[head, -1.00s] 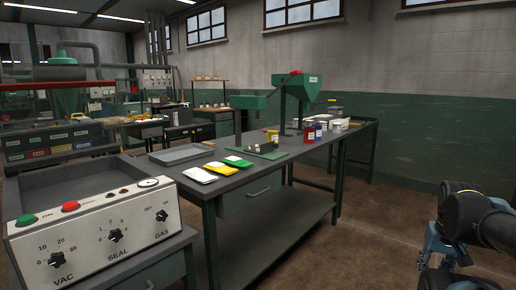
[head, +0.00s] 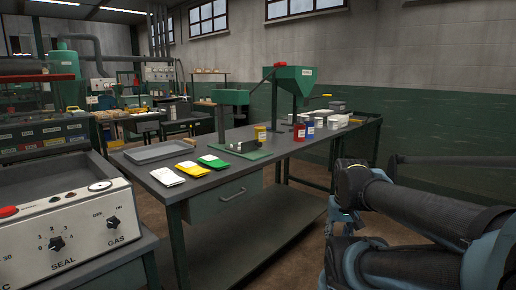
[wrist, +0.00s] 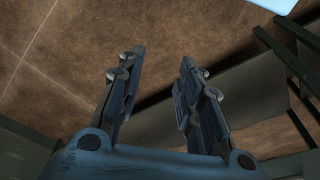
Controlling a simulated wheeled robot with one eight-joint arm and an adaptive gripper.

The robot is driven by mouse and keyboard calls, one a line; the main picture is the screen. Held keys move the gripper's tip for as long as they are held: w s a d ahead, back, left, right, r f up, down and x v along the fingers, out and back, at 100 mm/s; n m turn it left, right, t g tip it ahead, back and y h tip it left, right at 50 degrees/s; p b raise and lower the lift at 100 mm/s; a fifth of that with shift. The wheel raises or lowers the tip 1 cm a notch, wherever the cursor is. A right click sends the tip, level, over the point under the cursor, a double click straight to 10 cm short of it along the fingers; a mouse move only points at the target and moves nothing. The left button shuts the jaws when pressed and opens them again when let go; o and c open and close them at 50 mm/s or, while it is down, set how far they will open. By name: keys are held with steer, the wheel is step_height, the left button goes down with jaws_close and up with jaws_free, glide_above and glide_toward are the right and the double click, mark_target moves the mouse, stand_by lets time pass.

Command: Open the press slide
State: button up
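A green hopper (head: 293,85) stands on a post at the back of the grey workbench (head: 240,187). It has a red part at its upper left and a yellow-tipped rod at its right. A second green bench device (head: 230,98) on a post stands left of it. I cannot tell which of these carries the press slide, or the slide's position. In the wrist view my gripper (wrist: 162,58) is open and empty, its fingers apart over brown floor. In the head view my arm is at the lower right, apart from the bench.
White, yellow and green packets (head: 190,168) and a grey tray (head: 156,153) lie on the bench. Yellow, red and blue containers (head: 299,132) stand near the hopper. A control panel (head: 75,235) is at lower left.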

steer(key=shift+o, duration=1)
steer(key=shift+d, duration=0.1)
steer(key=shift+o, duration=0.4)
steer(key=shift+s+r, duration=0.25)
steer(key=shift+s, duration=0.05)
steer(key=n+t+y, duration=0.9)
steer(key=n+y, duration=0.1)
steer(key=y, duration=0.4)
glide_toward(261, 145)
steer(key=x, duration=0.8)
steer(key=shift+r, duration=0.15)
